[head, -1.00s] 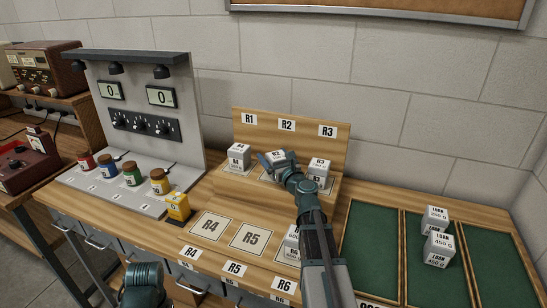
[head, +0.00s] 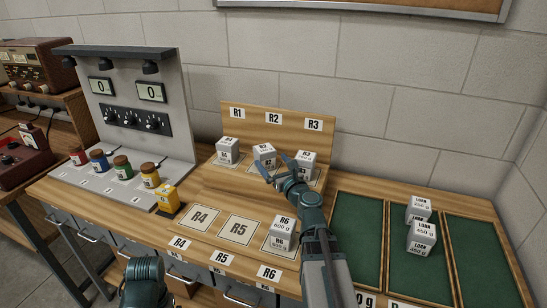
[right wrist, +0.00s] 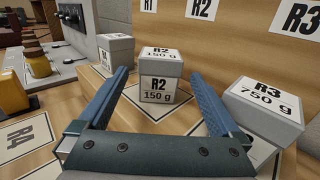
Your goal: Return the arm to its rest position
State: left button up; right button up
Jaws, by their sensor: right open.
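My right gripper (head: 278,172) is open and empty in front of the R2 block (head: 264,155). In the right wrist view its two blue fingers (right wrist: 158,95) spread to either side of the R2 block (right wrist: 160,78), which is marked 150 g and stands upright beyond them, apparently clear of both. My left arm (head: 146,283) shows at the bottom of the head view, but its fingers cannot be made out.
The R3 block (right wrist: 262,110) stands close to the right finger. The R1 block (head: 228,149) is to the left, the R6 block (head: 283,232) beside my right forearm. Places R4 (head: 200,218) and R5 (head: 240,229) are bare.

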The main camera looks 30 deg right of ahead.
jog(key=shift+s+a, duration=0.1)
jog(key=shift+s, duration=0.95)
pick_arm(q)
jog(key=shift+s+d, duration=0.25)
jog(key=shift+s, duration=0.15)
pick_arm(e)
jog(key=shift+w, duration=0.1)
